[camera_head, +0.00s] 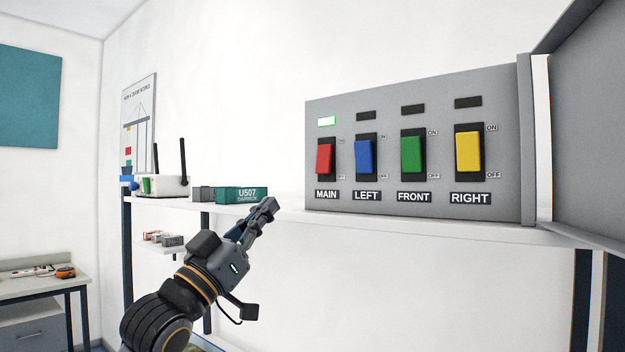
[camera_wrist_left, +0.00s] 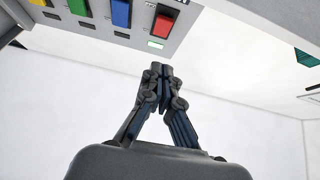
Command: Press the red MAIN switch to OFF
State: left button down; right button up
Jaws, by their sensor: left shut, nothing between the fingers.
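The red MAIN switch (camera_head: 325,158) is the leftmost of the rocker switches on a grey panel (camera_head: 420,202). The lamp (camera_head: 327,121) above it glows green-white. Which way the rocker is tipped is hard to tell. My left gripper (camera_head: 268,206) is shut and empty, to the left of the panel and lower than the switch, apart from it. In the left wrist view, the red switch (camera_wrist_left: 163,22) is at the top, beyond the closed fingertips (camera_wrist_left: 158,70), with its lit lamp (camera_wrist_left: 156,44) beside it. My right gripper is not in view.
Blue LEFT (camera_head: 364,156), green FRONT (camera_head: 412,154) and yellow RIGHT (camera_head: 468,152) switches stand beside it under dark lamps. A grey door (camera_head: 590,130) stands open at right. The shelf (camera_head: 290,213) carries a green U507 container (camera_head: 242,195) and a white box with antennas (camera_head: 163,186).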

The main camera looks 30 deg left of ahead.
pick_arm(q)
jog(key=p, duration=0.6)
send_near(321, 167)
notch_tip(321, 167, up, 4)
jog(key=w+p, duration=0.2)
jog(key=w, duration=0.1)
jog(key=shift+w+d+f, duration=0.1)
jog(key=shift+w+d, duration=0.05)
jog(key=shift+w, duration=0.15)
jog(key=shift+w+f, duration=0.25)
jog(key=shift+w, duration=0.3)
jog(key=shift+s, duration=0.1)
